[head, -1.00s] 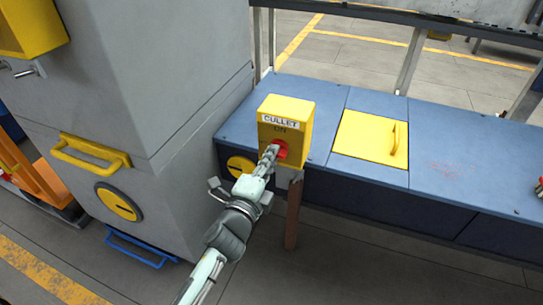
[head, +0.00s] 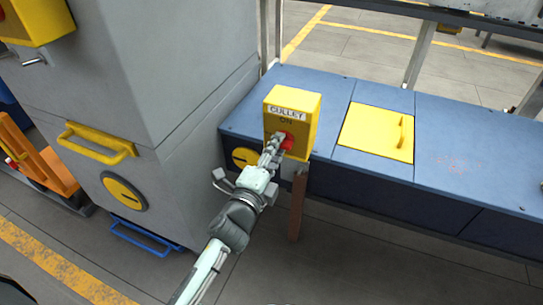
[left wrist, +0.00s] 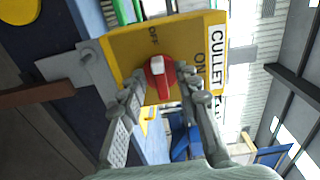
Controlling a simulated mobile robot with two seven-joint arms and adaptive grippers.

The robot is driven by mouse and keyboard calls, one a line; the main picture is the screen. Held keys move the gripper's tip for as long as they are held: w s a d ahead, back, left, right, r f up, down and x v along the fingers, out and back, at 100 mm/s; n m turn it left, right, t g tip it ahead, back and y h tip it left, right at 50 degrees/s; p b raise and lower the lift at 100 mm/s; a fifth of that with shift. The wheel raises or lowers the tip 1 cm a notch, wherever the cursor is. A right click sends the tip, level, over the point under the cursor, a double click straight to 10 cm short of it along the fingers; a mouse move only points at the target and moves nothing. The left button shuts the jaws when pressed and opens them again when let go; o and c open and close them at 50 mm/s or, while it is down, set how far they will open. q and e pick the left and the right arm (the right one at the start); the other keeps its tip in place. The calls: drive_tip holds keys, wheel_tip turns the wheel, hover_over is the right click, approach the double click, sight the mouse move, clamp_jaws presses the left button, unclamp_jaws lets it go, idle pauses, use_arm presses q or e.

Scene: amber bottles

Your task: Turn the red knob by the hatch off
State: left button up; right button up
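The red knob (head: 287,142) is on the front of a yellow box (head: 303,119) labelled CULLET, with ON above the knob. In the left wrist view the red knob (left wrist: 161,88) has a white-tipped end that points toward the word OFF. My left gripper (head: 275,148) is at the knob. In the left wrist view the fingers of my left gripper (left wrist: 163,82) are apart, one on each side of the knob. I cannot tell whether they touch it. The yellow hatch (head: 372,136) lies shut in the blue bench top. My right gripper is not in view.
The blue bench (head: 462,145) runs right from behind the box. A grey cabinet (head: 165,65) with a yellow handle (head: 97,145) stands at the left. A brown post (head: 297,207) stands below the box. The floor in front of the bench is clear.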

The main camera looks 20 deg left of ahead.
use_arm(q)
drive_tip(key=s, duration=1.1)
drive_tip(key=shift+s+a, duration=0.25)
drive_tip(key=shift+s, duration=0.15)
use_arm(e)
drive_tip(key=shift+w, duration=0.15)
use_arm(q)
drive_tip(key=s+a+f+n+g+y+p, duration=0.2)
drive_tip(key=a+f+n+g+y, duration=0.1)
drive_tip(key=a+f+n+g, duration=0.65)
drive_tip(key=s+f+n+g+h+p, duration=0.1)
drive_tip(key=s+f+n+g, duration=0.4)
drive_tip(key=s+f, duration=0.5)
drive_tip(key=shift+s+d+f+n, duration=0.2)
drive_tip(key=shift+s+f+n, duration=0.05)
drive_tip(key=shift+f+n, duration=0.75)
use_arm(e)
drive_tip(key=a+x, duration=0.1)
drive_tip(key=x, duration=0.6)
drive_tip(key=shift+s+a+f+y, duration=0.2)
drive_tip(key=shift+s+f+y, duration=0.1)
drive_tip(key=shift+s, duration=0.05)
use_arm(q)
drive_tip(key=shift+r+g, duration=0.1)
drive_tip(key=shift+g, duration=0.15)
